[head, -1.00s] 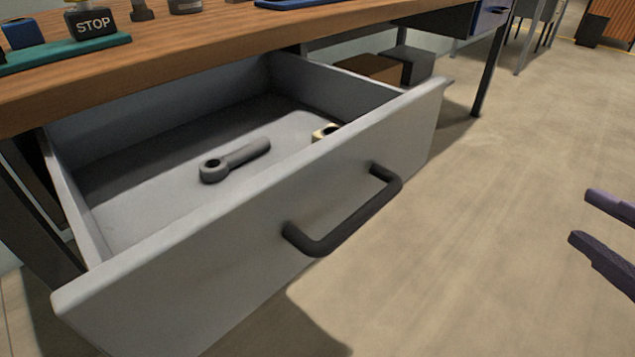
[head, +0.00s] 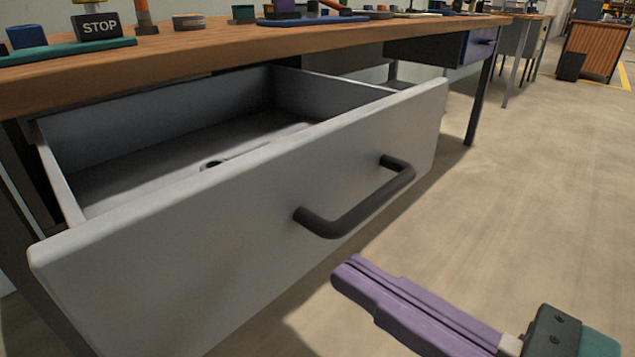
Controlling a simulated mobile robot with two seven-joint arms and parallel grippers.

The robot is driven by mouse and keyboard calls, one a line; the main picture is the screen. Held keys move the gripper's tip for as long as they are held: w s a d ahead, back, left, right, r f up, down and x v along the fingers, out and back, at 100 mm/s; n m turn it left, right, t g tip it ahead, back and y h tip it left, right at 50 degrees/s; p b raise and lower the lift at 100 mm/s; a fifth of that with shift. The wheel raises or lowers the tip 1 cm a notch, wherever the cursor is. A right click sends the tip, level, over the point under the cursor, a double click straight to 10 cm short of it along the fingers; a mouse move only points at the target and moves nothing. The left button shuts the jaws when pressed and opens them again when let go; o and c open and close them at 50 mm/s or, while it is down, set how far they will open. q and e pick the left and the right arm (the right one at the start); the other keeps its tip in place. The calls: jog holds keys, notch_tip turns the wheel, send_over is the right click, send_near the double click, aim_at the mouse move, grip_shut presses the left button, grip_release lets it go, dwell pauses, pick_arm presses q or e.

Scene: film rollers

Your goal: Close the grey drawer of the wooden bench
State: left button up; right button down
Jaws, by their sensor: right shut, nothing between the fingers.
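The grey drawer (head: 230,225) of the wooden bench (head: 230,52) is pulled well out, with its interior showing. Its dark bar handle (head: 357,205) is on the front panel, right of the middle. Only the tip of a dark tool (head: 211,163) shows inside; the front panel hides the rest. My right gripper (head: 350,275), with purple fingers, is shut and empty. It appears in front of the drawer, below the handle in the picture, and I see no contact with the panel. My left gripper is not in view.
On the bench top are a STOP block (head: 98,26), a small round tin (head: 188,22) and several other items. A blue drawer (head: 480,45) sits under the bench's far end, beside a dark leg (head: 480,102). The floor (head: 540,190) to the right is clear.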

aim_at(268, 219)
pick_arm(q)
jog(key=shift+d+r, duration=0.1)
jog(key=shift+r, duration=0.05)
pick_arm(e)
jog(key=x, duration=0.7)
jog(key=shift+w+a, duration=0.15)
jog(key=shift+a, duration=0.05)
